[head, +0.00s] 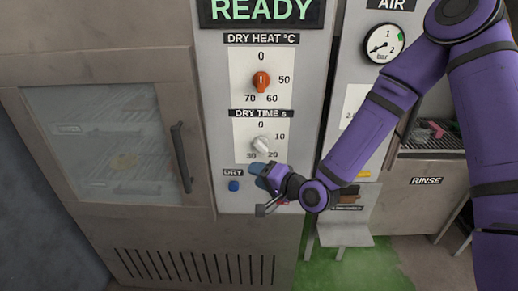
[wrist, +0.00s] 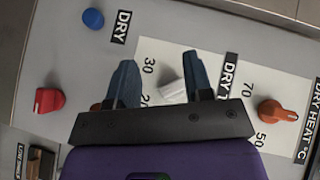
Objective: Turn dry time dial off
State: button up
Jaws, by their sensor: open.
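The dry time dial (head: 261,145) is a white knob on a white scale plate marked 0, 10, 20 and 30, under the label DRY TIME s. I cannot tell for sure which mark it points to. My gripper (head: 262,171) is just below the dial in the head view, its blue fingers near the lower part of the scale. In the wrist view the white dial (wrist: 171,93) shows between the two spread fingers of my gripper (wrist: 160,62), nearer the right finger. The fingers are open and hold nothing; I cannot tell whether one touches the dial.
The orange dry heat knob (head: 261,81) is above the dial. A blue button (head: 233,186) by the DRY label is at lower left, and a red button (wrist: 48,100) shows in the wrist view. The oven door handle (head: 181,157) stands out at left; a gauge (head: 383,43) is at right.

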aim_at(259, 148)
jog(key=w+r+m+t+h, duration=0.1)
jog(key=w+m+t+h, duration=0.1)
jog(key=m, duration=0.4)
jog(key=w+m+t+h, duration=0.2)
jog(key=w+m+t, duration=0.2)
jog(key=m, duration=0.3)
jog(key=w+r+m+t+h, duration=0.1)
jog(key=w+m+t+h, duration=0.2)
jog(key=m, duration=0.4)
jog(key=shift+w+r+t, duration=0.15)
jog(key=shift+r+t, duration=0.15)
jog(key=shift+t, duration=0.6)
grip_shut()
